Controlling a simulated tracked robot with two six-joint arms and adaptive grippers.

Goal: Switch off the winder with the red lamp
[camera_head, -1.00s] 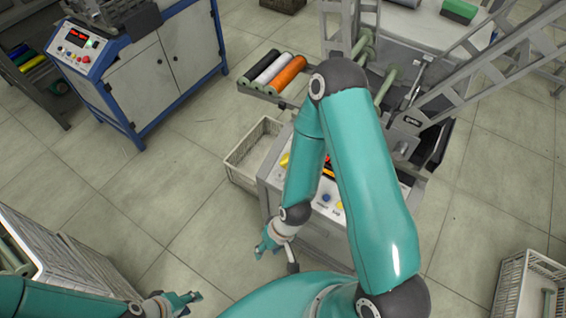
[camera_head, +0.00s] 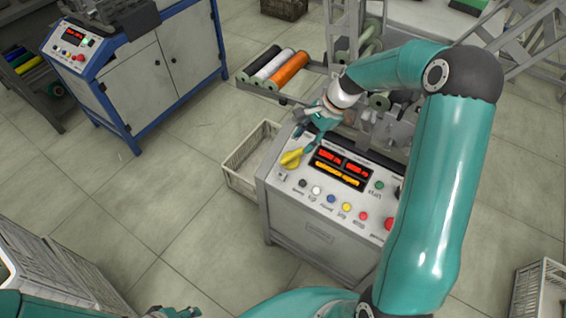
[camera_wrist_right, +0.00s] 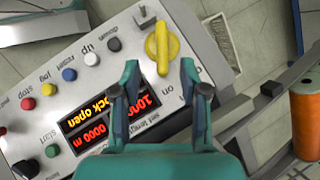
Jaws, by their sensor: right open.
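The winder's control panel (camera_head: 330,188) faces up in front of me, with a red and orange display (camera_head: 343,167) and several coloured buttons. A yellow rotary knob (camera_head: 291,159) sits at the panel's left corner. My right gripper (camera_head: 301,146) is open and hangs just above and beside the knob. In the right wrist view the knob (camera_wrist_right: 162,48) stands just beyond and between the open fingertips (camera_wrist_right: 160,78), its handle lengthwise. Contact cannot be told. I cannot make out a red lamp on this winder. My left gripper (camera_head: 180,312) is at the bottom edge, partly cut off.
A white crate (camera_head: 243,170) stands left of the winder. Spools of black, white and orange thread (camera_head: 290,72) lie on a rack behind it. A blue-framed cabinet (camera_head: 160,75) with its own panel is at the back left.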

